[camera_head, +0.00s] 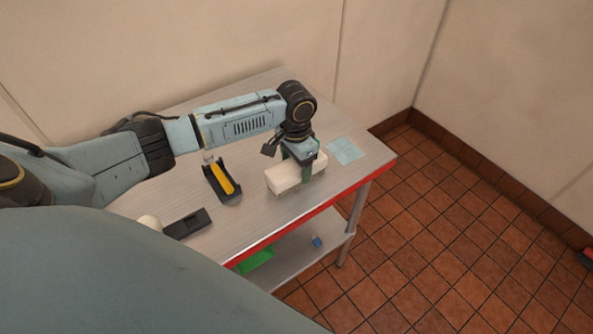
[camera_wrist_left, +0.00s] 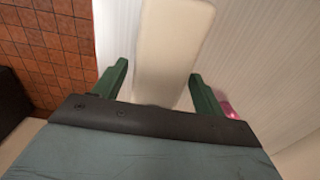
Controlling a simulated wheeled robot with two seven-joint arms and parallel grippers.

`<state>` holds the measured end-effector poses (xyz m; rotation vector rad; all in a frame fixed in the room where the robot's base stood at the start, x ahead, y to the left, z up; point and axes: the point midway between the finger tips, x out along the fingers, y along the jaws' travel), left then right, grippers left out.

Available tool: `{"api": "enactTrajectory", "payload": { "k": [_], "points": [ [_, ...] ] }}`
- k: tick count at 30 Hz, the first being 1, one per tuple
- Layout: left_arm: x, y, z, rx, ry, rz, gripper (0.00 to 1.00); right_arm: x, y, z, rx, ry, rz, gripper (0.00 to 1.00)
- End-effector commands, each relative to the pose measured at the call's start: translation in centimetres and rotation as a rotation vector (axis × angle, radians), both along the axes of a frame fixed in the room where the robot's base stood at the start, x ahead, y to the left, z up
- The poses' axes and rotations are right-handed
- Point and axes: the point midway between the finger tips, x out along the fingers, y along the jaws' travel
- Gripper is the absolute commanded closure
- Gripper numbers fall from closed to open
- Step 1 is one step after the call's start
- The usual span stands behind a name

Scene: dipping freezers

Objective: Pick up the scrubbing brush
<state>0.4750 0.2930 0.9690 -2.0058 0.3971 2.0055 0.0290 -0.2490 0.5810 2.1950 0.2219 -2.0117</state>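The scrubbing brush appears to be the cream, block-shaped thing (camera_head: 282,180) lying on the steel table; bristles are not visible. My left gripper (camera_head: 297,164) points down over its right part, with one green finger in front of its near side. In the left wrist view the pale block (camera_wrist_left: 168,50) runs between the two green fingers (camera_wrist_left: 160,85). My right gripper is not in view.
The table (camera_head: 240,222) also holds a yellow and black tool (camera_head: 222,180), a black object (camera_head: 187,224), a round cream object (camera_head: 150,222) and a pale green cloth (camera_head: 344,151). A lower shelf has a green item (camera_head: 256,261) and a small blue item (camera_head: 317,242). A wall stands behind.

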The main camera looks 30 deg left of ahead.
Motion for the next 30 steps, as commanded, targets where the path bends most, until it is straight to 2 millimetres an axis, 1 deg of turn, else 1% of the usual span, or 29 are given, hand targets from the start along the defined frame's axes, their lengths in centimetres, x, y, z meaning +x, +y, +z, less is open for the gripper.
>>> {"api": "enactTrajectory", "payload": {
  "k": [1, 9, 10, 16, 19, 23, 27, 30],
  "points": [
    [0.0, 0.0, 0.0, 0.000, 0.000, 0.000, 0.36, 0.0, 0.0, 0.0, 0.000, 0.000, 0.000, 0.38],
    [0.0, 0.0, 0.0, 0.000, 0.000, 0.000, 0.71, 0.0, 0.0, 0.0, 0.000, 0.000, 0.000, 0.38],
    [0.0, 0.0, 0.1, 0.000, -0.001, 0.000, 0.73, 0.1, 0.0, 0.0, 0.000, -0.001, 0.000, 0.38],
    [0.0, 0.0, 0.2, -0.001, -0.002, 0.000, 0.73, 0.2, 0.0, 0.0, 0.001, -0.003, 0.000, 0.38],
    [0.1, 0.0, 0.9, -0.002, -0.003, 0.000, 0.73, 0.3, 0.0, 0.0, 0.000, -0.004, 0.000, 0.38],
    [0.1, 0.0, 3.0, -0.001, -0.006, -0.002, 0.73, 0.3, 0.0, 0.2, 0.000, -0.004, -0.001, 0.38],
    [0.1, 0.0, 6.0, -0.002, -0.006, -0.001, 0.73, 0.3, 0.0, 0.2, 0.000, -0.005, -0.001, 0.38],
    [0.1, 0.0, 7.8, -0.002, -0.006, -0.001, 0.73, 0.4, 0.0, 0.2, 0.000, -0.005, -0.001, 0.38]
  ]
}}
